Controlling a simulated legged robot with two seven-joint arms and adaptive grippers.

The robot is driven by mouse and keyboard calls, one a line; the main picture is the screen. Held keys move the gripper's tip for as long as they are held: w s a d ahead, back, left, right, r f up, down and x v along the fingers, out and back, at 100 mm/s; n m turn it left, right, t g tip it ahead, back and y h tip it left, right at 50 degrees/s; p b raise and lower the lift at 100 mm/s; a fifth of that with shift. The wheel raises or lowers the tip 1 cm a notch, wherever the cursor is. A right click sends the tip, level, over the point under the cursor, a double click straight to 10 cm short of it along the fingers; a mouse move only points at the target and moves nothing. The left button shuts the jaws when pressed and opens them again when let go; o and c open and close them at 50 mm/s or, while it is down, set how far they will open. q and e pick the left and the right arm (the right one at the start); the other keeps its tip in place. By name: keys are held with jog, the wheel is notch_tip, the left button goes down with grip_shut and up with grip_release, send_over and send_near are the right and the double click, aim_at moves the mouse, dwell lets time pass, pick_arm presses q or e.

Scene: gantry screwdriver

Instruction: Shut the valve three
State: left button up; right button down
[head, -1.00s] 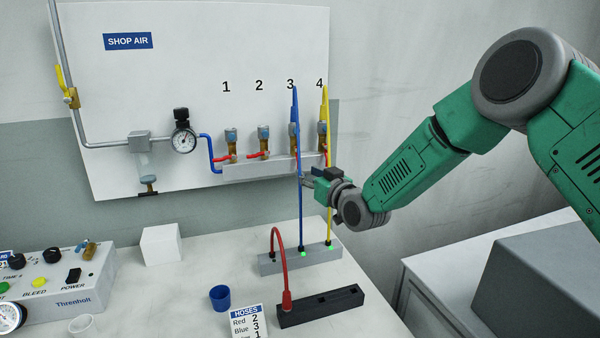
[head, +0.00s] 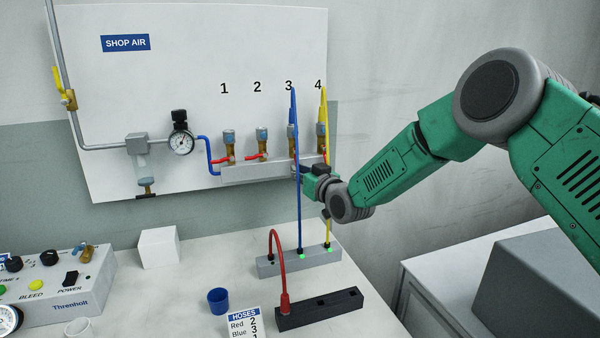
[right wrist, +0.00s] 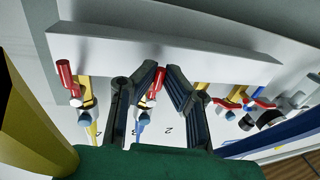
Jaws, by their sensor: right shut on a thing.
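Valve three (head: 292,132) is on the manifold under the label 3, with a blue hose (head: 298,200) in front of it. Its red lever (right wrist: 157,78) shows between the fingers of my right gripper (right wrist: 163,72) in the right wrist view. My right gripper (head: 308,170) is shut on that lever, which lies along the valve's length like valve four's lever (right wrist: 67,75). In the head view the lever of valve three is mostly hidden by the hose and gripper. My left gripper is not in view.
Valve one (head: 228,140) and valve two (head: 261,138) have levers turned sideways. A yellow hose (head: 325,120) runs close beside my gripper. A grey hose block (head: 285,262), black block (head: 320,308), blue cup (head: 218,300) and control box (head: 60,290) stand on the table below.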

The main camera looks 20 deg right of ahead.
aim_at(280, 161)
jog(key=shift+d+f, duration=0.1)
